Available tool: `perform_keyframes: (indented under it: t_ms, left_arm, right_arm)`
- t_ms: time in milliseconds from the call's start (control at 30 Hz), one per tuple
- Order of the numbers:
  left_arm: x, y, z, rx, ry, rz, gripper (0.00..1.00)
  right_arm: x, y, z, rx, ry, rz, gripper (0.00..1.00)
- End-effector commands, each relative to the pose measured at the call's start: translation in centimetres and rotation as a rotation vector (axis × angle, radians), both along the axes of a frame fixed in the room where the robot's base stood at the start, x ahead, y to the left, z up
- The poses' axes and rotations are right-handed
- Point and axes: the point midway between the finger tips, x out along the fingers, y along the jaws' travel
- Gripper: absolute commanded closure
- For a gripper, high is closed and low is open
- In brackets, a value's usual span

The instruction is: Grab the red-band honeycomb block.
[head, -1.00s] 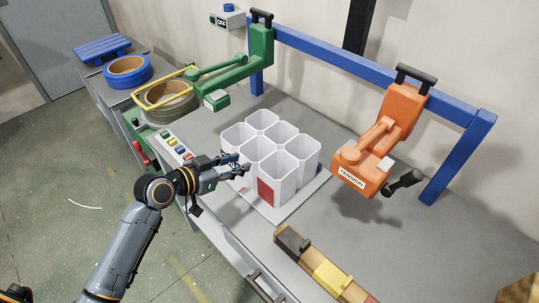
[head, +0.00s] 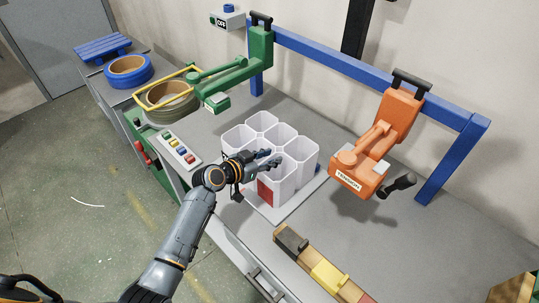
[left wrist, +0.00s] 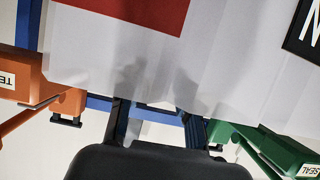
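The honeycomb block (head: 288,186) is a white cluster of several open cells standing upright on a pale base plate. A red patch (head: 265,191) marks its near side in the head view. My left gripper (head: 275,159) reaches over the block's near left part, at about the height of the cell rims. Its two fingers are apart, with nothing visibly clamped. In the left wrist view, the white wall (left wrist: 85,65) with the red patch (left wrist: 140,12) fills the upper part. The fingertips are hidden behind that wall's edge. My right gripper is not in view.
An orange tension arm (head: 355,172) hangs right of the block, and a green arm (head: 225,85) hangs behind left, both on a blue frame (head: 330,70). A button panel (head: 180,150) lies left. A wooden bar with coloured blocks (head: 325,270) lies in front.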

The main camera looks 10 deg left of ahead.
Motion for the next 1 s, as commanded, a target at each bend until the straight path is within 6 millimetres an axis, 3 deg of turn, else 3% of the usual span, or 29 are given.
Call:
perform_keyframes:
  t_ms: [267,433,1000]
  left_arm:
    - [0.23,-0.16,-0.18,0.001,-0.001,0.0,0.67]
    - [0.23,-0.14,-0.17,0.001,-0.001,0.0,1.0]
    - [0.34,-0.12,0.22,0.0,-0.006,0.001,1.0]
  right_arm:
    - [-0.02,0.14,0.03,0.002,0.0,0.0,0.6]
    - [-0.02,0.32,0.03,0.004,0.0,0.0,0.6]
    - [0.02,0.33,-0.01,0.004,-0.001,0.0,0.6]
